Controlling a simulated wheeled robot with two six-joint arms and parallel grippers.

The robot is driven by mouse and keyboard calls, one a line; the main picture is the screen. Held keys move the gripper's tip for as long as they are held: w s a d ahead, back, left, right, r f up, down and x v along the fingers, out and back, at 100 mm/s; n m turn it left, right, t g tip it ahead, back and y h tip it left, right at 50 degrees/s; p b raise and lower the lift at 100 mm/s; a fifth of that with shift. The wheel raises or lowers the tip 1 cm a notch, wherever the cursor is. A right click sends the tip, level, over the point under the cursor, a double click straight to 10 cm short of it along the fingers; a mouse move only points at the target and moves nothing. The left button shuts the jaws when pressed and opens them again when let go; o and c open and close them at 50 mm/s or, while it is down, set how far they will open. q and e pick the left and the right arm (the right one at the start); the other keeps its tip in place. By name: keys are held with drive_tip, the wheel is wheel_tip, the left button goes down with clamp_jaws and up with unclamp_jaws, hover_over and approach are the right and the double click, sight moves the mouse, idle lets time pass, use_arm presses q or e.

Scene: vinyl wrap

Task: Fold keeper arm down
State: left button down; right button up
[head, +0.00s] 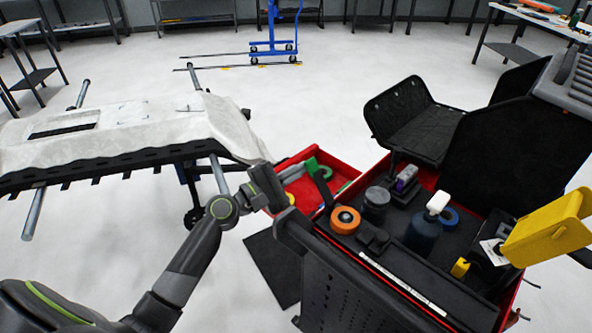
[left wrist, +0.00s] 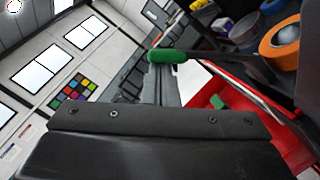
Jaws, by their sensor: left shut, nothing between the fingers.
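The keeper arm (head: 325,188) is a dark bar with a green grip at its end, standing up at the left edge of the tool cart top (head: 400,262). In the left wrist view its green grip (left wrist: 174,56) lies across the view just beyond my fingertips. My left gripper (head: 298,170) is shut and empty, reaching in from the left close to the green grip. It also shows in the left wrist view (left wrist: 163,72). I cannot tell whether it touches the grip. My right gripper is not in view.
The cart top holds an orange tape roll (head: 345,219), a dark bottle with white cap (head: 424,230) and a yellow holder (head: 548,230). A red open drawer (head: 335,165) sits behind the grip. A pale panel on a stand (head: 130,125) is at left.

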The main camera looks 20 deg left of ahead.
sight(308, 167)
use_arm(q)
drive_tip(key=d+r+m+p, duration=0.1)
drive_tip(key=m, duration=0.1)
drive_tip(key=s+d+r+m+g+p, duration=0.1)
drive_tip(key=d+r+m+p, duration=0.1)
drive_tip(key=shift+s+m, duration=0.1)
drive_tip(key=shift+m, duration=0.3)
drive_tip(key=shift+s+d+r+m+p, duration=0.2)
drive_tip(key=shift+d+m+p, duration=0.1)
drive_tip(key=shift+d+m, duration=0.15)
drive_tip(key=shift+s+d+r+m+p, duration=0.15)
drive_tip(key=shift+d+m+p, duration=0.15)
drive_tip(key=shift+m, duration=0.25)
drive_tip(key=shift+s+d+m+g+y+p, duration=0.25)
drive_tip(key=shift+d+m+g, duration=0.25)
drive_tip(key=shift+d+m, duration=0.25)
drive_tip(key=shift+a+r, duration=0.1)
